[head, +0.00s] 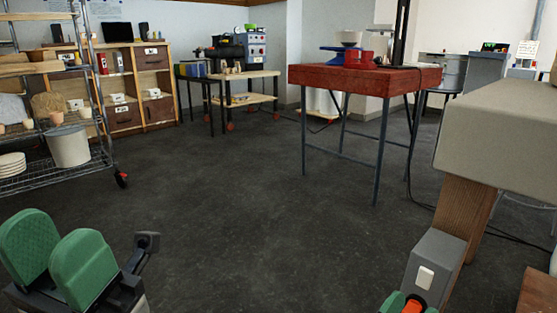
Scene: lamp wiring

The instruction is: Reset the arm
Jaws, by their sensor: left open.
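My left gripper (58,262) shows at the bottom left corner. Its two green finger pads stand apart with nothing seen between them, so it is open and empty. It is over bare dark floor and touches nothing that I can see. I cannot make out my right gripper. A small green and orange piece (411,304) is cut off by the bottom edge, and I cannot tell what it is.
A grey box with a white switch (425,278) is by a wooden post under a pale slab (500,140) at right. A red table (365,78) stands ahead, a wire shelf (100,155) at left. The middle floor (240,200) is clear.

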